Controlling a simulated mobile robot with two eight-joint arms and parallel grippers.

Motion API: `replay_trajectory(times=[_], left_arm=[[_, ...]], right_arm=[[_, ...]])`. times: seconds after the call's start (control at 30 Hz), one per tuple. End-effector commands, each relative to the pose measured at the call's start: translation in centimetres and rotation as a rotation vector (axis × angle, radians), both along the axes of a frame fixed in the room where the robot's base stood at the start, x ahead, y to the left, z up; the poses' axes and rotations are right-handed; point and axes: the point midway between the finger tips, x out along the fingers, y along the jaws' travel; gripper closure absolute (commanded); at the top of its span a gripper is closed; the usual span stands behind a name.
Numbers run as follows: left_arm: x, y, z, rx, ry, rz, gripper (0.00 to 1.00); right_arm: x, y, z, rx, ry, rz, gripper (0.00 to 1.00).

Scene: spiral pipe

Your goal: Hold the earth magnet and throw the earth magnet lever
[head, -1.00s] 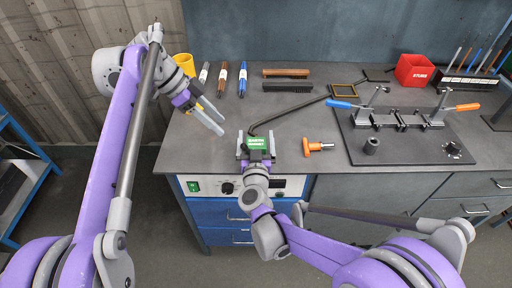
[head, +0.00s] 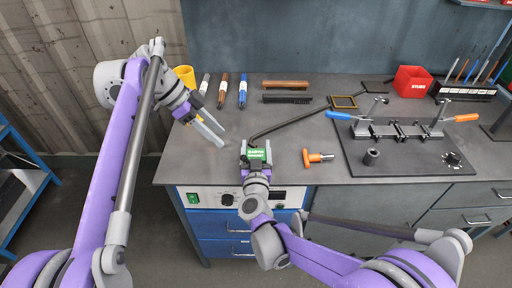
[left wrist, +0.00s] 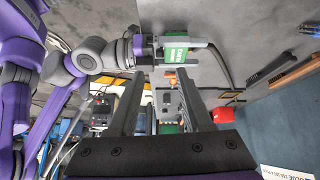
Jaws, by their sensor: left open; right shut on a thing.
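The green earth magnet (head: 257,154), with a white label, is at the bench's front edge. I cannot make out the magnet's lever clearly.
A dark cable (head: 290,122) runs from the magnet back across the bench. An orange-handled tool (head: 315,157) lies right of it. A clamp fixture (head: 400,130) on a dark plate stands further right. Marker-like tubes (head: 223,91) and a yellow cup (head: 185,76) are at the back left.

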Motion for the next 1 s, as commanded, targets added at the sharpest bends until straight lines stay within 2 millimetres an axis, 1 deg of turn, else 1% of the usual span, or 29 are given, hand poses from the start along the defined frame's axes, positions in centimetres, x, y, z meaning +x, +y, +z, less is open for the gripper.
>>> replay_trajectory(times=[0.07, 0.1, 0.23, 0.37, 0.4, 0.57, 1.0], left_arm=[[0.0, 0.0, 0.0, 0.000, 0.000, 0.000, 0.50], [0.0, 0.0, 0.0, 0.000, 0.000, 0.000, 0.52], [0.0, 0.1, -0.1, -0.002, 0.015, 0.021, 0.75], [0.1, 0.4, -0.3, -0.012, 0.095, 0.131, 0.99], [0.1, 0.6, -0.5, -0.017, 0.136, 0.186, 1.00], [0.3, 1.5, -1.1, -0.041, 0.350, 0.468, 1.00], [0.4, 4.2, -2.9, -0.089, 1.022, 1.265, 1.00]], right_arm=[[0.0, 0.0, 0.0, 0.000, 0.000, 0.001, 1.00], [0.0, 0.0, 0.0, 0.000, 0.000, 0.001, 1.00], [0.0, 0.0, 0.0, 0.000, 0.000, 0.001, 1.00], [0.0, 0.0, 0.0, 0.000, 0.000, 0.001, 1.00], [0.0, 0.0, 0.0, 0.000, 0.000, 0.001, 1.00], [0.0, 0.0, 0.0, 0.000, 0.000, 0.001, 1.00], [0.0, 0.0, 0.0, 0.000, 0.001, 0.001, 1.00]])
